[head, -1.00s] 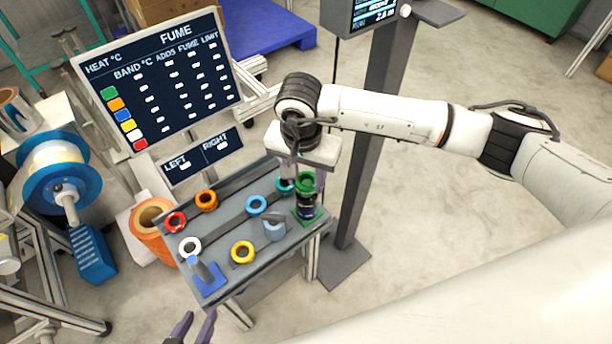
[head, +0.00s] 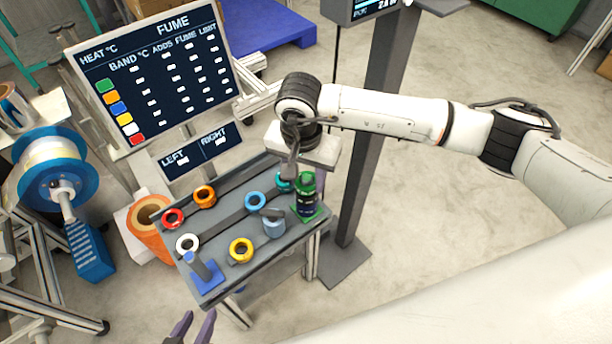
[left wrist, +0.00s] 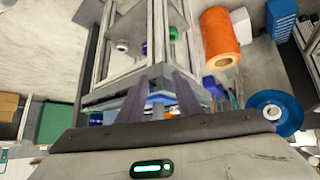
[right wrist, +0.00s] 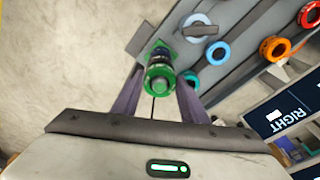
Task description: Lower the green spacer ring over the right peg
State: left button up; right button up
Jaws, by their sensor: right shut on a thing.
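The right peg (head: 306,206) stands upright on a green base at the right end of the bench, with dark bands showing around it. The green spacer ring (right wrist: 160,78) is between the fingers of my right gripper (right wrist: 158,98), which is shut on it. In the head view the ring (head: 305,180) is in line with the peg, at its upper part. I cannot tell how far it is around the peg. The bands and base show behind the ring in the right wrist view. My left gripper (head: 192,328) is open and empty, in front of the bench.
Loose rings lie on the grey bench (head: 222,218): red (head: 172,218), orange (head: 204,197), white (head: 187,243), yellow (head: 240,250), blue (head: 255,201) and teal (head: 284,181). A blue peg (head: 200,268) stands front left. A grey post (head: 366,150) is close behind my right gripper.

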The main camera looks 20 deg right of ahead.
pick_arm(q)
jog(key=shift+f, duration=0.25)
pick_arm(e)
jog(key=shift+f, duration=0.1)
jog(key=o, duration=1.2)
jog(key=shift+c, duration=0.2)
pick_arm(q)
jog(key=shift+r, duration=0.25)
jog(key=shift+w+d+r, duration=0.1)
jog(key=shift+d+r, duration=0.15)
jog(key=shift+r, duration=0.6)
pick_arm(e)
jog(key=shift+r, duration=0.25)
notch_tip(320, 180, up, 10)
jog(key=s, duration=0.1)
jog(key=shift+a, duration=0.4)
jog(key=shift+f, duration=0.15)
